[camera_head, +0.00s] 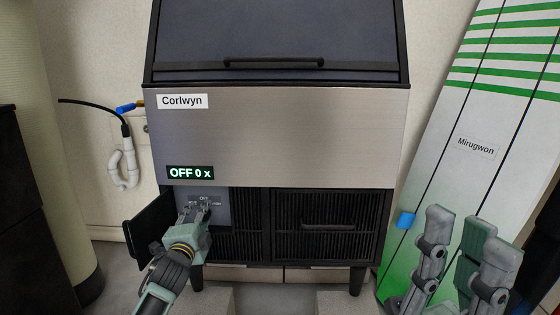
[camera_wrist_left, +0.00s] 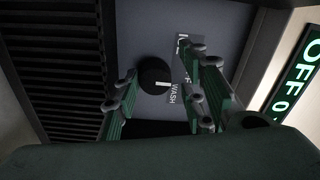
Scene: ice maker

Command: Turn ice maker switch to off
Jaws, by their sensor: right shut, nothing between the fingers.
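The ice maker (camera_head: 300,120) has a display (camera_head: 190,173) reading "OFF 0 x". Its black round switch knob (camera_wrist_left: 153,75) is on a grey panel (camera_head: 218,202) behind the open flap at lower left. In the head view the left gripper (camera_head: 200,215) hides the knob. My right gripper (camera_head: 465,270) is shut and empty at lower right, away from the machine.
The open black flap (camera_head: 150,228) stands left of my left gripper. Black vents (camera_head: 320,225) fill the machine's lower front. A white pipe (camera_head: 125,165) is at the left wall. A green-striped white board labelled "Mirugwon" (camera_head: 475,150) leans at right.

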